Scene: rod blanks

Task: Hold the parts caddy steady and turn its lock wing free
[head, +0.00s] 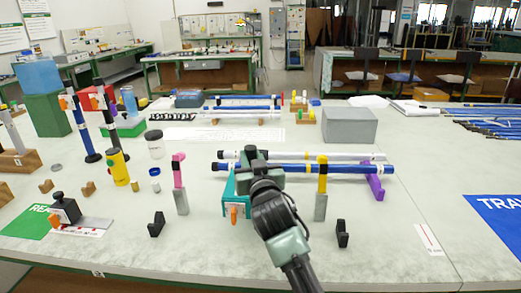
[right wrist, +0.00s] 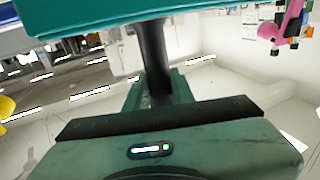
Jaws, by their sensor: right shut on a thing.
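The parts caddy appears to be the teal body (head: 228,197) at the table's middle; it also fills the top edge of the right wrist view (right wrist: 110,16). An orange piece (head: 234,216) on its front may be the lock wing. My right gripper (head: 250,167) is over the caddy, in front of the rods, and hides much of it. It is shut on a dark upright bar (right wrist: 153,55) that meets the caddy, seemingly its handle. The exact finger contact is hard to see. My left gripper is not in view.
A blue rod (head: 335,169) and white rod (head: 345,156) lie behind the gripper, with a purple support (head: 375,188) at right. Upright pieces with pink (head: 178,172) and yellow (head: 322,176) tops flank the caddy. A grey box (head: 349,126) stands behind. The front right table is mostly clear.

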